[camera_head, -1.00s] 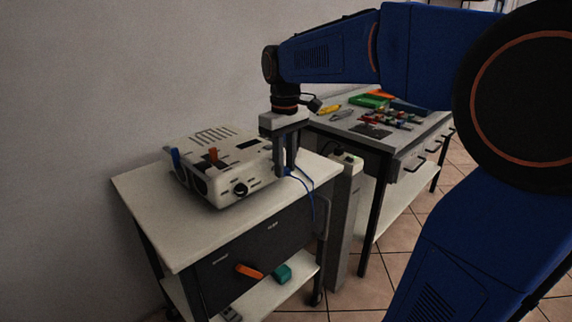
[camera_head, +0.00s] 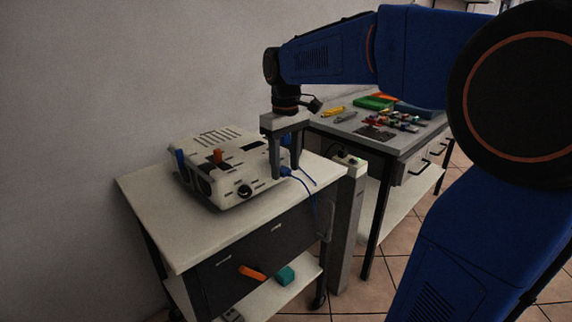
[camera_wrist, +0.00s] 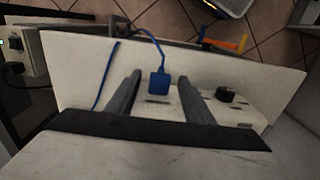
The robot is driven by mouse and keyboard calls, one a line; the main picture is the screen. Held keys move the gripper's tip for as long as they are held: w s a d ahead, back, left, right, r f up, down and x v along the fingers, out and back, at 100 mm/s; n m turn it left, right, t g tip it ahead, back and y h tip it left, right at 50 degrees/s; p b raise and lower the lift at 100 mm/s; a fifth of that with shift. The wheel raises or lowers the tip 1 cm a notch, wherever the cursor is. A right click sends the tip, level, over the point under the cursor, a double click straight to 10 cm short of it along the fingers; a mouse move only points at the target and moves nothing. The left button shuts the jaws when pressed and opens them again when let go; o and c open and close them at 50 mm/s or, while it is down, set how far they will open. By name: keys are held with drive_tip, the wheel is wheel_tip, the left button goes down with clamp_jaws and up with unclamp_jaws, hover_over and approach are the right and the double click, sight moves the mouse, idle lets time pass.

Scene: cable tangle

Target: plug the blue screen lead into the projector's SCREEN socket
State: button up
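The white projector (camera_head: 235,190) sits on a white-topped cart, with a black knob (camera_head: 244,192) on its front. The knob also shows in the wrist view (camera_wrist: 226,94). My gripper (camera_head: 286,172) is at the projector's right side, pointing down. In the wrist view my gripper (camera_wrist: 157,98) has its fingers apart, with gaps on both sides of the blue plug (camera_wrist: 158,84). The plug is at the projector's edge; I cannot tell whether it is seated in a socket. The blue lead (camera_head: 309,185) runs from it over the cart's edge. No SCREEN label is readable.
The cart top (camera_head: 150,195) is clear left of the projector. A grey post (camera_head: 347,220) stands right of the cart. Beyond it is a workbench (camera_head: 385,143) with tools. An orange item (camera_head: 251,272) and a teal block (camera_head: 285,275) are lower on the cart.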

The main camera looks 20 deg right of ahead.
wheel_tip(320, 180, up, 17)
drive_tip(key=shift+r, duration=0.15)
idle(0.7)
drive_tip(key=s+f+m+t, duration=0.2)
drive_tip(key=s+f, duration=1)
drive_tip(key=f, duration=0.2)
drive_tip(key=s+f+m+t, duration=0.2)
drive_tip(key=s+f, duration=0.9)
drive_tip(key=f, duration=0.3)
drive_tip(key=shift+s+d+f+t, duration=0.15)
drive_tip(key=shift+s+f+t, duration=0.15)
drive_tip(key=shift+s+t, duration=0.1)
drive_tip(key=shift+c, duration=0.5)
